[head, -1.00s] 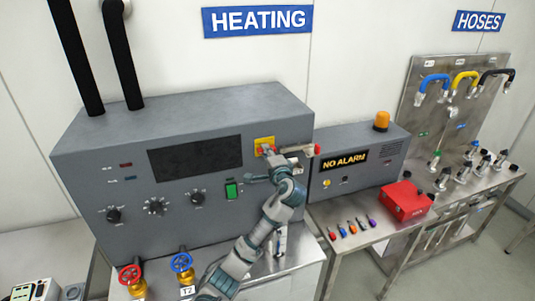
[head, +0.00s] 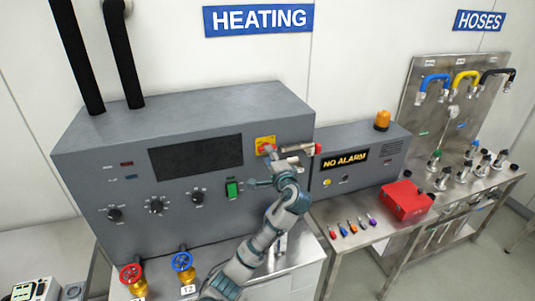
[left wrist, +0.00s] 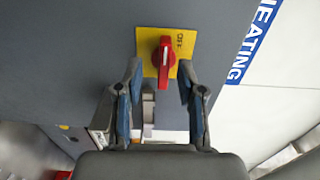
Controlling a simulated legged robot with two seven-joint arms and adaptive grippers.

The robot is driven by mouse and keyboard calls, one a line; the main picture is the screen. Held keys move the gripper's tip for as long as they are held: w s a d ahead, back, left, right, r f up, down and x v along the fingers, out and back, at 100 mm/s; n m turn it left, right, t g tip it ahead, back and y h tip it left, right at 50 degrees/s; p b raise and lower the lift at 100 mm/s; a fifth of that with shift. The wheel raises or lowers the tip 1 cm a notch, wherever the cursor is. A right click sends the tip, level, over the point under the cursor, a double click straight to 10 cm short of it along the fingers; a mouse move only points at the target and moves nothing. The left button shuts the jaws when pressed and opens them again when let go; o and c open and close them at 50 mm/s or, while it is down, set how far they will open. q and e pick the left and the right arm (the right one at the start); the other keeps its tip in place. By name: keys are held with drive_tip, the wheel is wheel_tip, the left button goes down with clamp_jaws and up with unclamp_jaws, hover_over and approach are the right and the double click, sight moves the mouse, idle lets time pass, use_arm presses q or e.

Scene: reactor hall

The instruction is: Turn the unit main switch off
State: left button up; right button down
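The unit main switch is a red rotary knob (left wrist: 163,57) on a yellow plate (left wrist: 184,42) marked OFF. In the left wrist view its handle stands nearly vertical in the picture. In the head view the yellow plate (head: 265,141) is at the upper right of the grey heating unit's front, partly covered by my gripper. My left gripper (left wrist: 160,68) is open in front of the switch. Its two fingers are on either side of the knob, apart from it. In the head view my left gripper (head: 270,152) is just below the plate. My right gripper is not in view.
The grey heating unit (head: 90,205) has a dark display, black dials and a green switch (head: 232,189) below the plate. Red and blue valve wheels (head: 181,262) stand in front. The alarm box (head: 372,158) and a red case (head: 405,201) are to the right.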

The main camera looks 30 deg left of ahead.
use_arm(q)
drive_tip(key=v, duration=0.9)
drive_tip(key=shift+s+d, duration=0.15)
drive_tip(key=shift+d, duration=0.1)
drive_tip(key=shift+a, duration=0.15)
